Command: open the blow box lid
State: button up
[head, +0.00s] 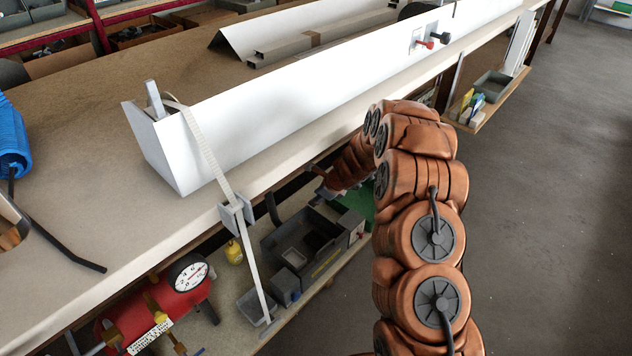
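A long white box (265,110), which I take to be the blow box, lies along the workbench. Its angled near end faces the lower left. I cannot make out a separate lid or its seam, so I cannot tell whether it is open or shut. A red knob and a black knob sit on a plate (419,41) at its far part. A pale strap (207,150) runs from the near end down over the bench edge. My gripper (325,192) is small and dark at the end of my arm, beside the bench's front edge and below the box; its fingers are not clear.
The workbench (85,185) has a blue roll (12,140) at left and grey profiles (300,45) behind the box. Below are a red tank with a gauge (188,273) and a shelf with grey bins (305,245). The floor (550,200) at right is clear.

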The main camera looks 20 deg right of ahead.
jog(key=r+m+p, duration=0.1)
jog(key=m, duration=0.1)
jog(key=r+m+p, duration=0.1)
jog(key=r+m, duration=0.1)
jog(key=shift+w+a+r+t, duration=0.15)
jog(key=shift+w+a+t, duration=0.05)
jog(key=shift+t, duration=0.1)
dwell(0.6)
